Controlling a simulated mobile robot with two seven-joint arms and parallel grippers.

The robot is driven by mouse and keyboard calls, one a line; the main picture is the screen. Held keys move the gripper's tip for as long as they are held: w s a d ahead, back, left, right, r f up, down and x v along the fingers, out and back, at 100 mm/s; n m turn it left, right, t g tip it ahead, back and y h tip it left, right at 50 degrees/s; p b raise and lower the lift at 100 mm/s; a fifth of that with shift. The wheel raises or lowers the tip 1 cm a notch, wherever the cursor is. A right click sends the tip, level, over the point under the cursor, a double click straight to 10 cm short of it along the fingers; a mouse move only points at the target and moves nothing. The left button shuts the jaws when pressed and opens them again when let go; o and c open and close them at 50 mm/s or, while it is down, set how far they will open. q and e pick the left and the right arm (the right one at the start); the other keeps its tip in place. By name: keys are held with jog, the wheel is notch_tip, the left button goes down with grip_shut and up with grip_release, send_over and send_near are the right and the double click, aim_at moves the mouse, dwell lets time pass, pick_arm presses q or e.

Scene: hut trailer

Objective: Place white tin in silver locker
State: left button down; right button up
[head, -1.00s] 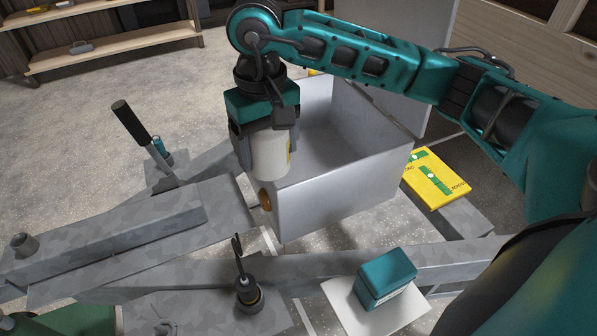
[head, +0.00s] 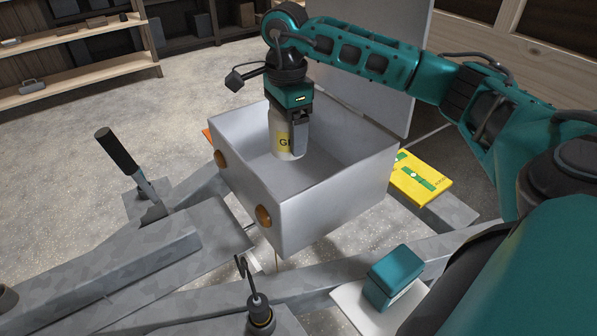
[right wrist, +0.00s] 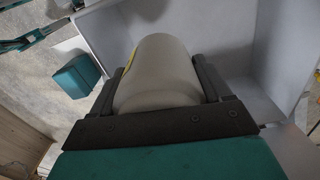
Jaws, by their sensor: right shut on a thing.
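The white tin (head: 286,143), with a yellow label, hangs upright in my right gripper (head: 291,118). The gripper is shut on its upper part. In the right wrist view the tin (right wrist: 160,72) sits between the two fingers (right wrist: 165,85). The silver locker (head: 325,205) is an open box with its lid (head: 375,60) raised at the back. The tin is over the locker's opening, with its lower part appearing within the walls. I cannot tell whether it touches the floor inside. My left gripper is not in view.
The locker stands on a grey metal trailer frame (head: 140,275). A lever with a black handle (head: 118,150) rises at left. A yellow box (head: 420,178) lies right of the locker, and a teal box (head: 393,275) is in front. Wooden shelves (head: 75,75) stand at the back left.

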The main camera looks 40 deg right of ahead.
jog(key=d+m, duration=0.4)
jog(key=m, duration=0.1)
jog(key=shift+m, duration=0.5)
jog(key=f+b, duration=0.1)
jog(key=f, duration=0.5)
jog(key=f+b, duration=0.2)
jog(key=f, duration=0.5)
jog(key=f+b, duration=0.1)
jog(key=f, duration=0.6)
jog(key=shift+d+f, duration=0.1)
jog(key=shift+d, duration=0.25)
jog(key=shift+f+b, duration=0.15)
jog(key=shift+b, duration=0.2)
jog(key=o, duration=1.3)
